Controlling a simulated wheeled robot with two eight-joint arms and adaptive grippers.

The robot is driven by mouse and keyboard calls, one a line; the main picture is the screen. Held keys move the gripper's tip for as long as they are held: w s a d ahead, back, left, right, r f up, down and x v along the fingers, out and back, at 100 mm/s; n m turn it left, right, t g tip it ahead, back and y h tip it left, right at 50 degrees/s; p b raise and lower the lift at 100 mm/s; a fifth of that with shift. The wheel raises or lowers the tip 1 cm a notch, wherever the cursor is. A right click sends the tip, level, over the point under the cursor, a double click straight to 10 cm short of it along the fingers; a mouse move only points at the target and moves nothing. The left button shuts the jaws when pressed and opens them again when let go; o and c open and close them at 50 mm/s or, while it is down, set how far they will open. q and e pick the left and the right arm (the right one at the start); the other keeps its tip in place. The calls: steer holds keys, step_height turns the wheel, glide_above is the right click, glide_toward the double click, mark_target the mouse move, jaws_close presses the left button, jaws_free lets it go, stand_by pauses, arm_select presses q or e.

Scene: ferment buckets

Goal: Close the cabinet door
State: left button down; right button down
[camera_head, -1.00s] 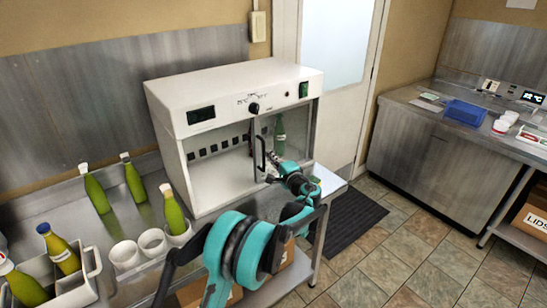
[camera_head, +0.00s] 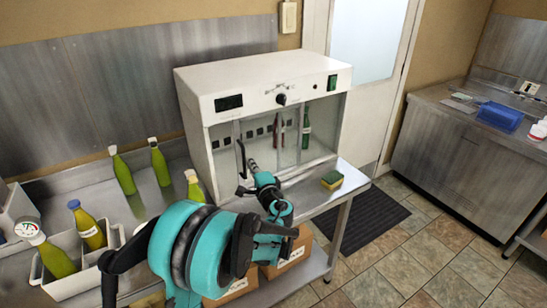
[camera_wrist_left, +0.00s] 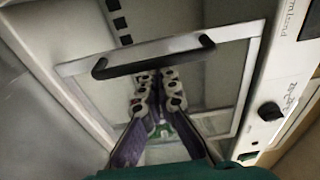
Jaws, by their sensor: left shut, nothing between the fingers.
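The white cabinet (camera_head: 262,85) stands on the steel bench. Its glazed door (camera_head: 259,140) has a pale frame and a black bar handle (camera_head: 241,158). The handle is toward the left part of the front, and the door's exact angle is hard to judge. In the left wrist view, the framed door (camera_wrist_left: 215,75) fills the middle and the handle (camera_wrist_left: 153,57) crosses it. My left gripper (camera_head: 247,168) is shut and empty close beside the handle. Its fingertips (camera_wrist_left: 158,78) show just below the bar; contact cannot be told. My right gripper is not seen.
A green bottle (camera_head: 306,125) and a reddish bottle (camera_head: 279,130) stand inside the cabinet. Several green bottles and a white caddy (camera_head: 75,282) occupy the left. Floor is clear at the right.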

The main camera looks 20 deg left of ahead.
arm_select(q)
steer(key=s+a, duration=0.5)
steer(key=s, duration=0.2)
steer(key=shift+a, duration=0.2)
steer(key=shift+w, duration=0.15)
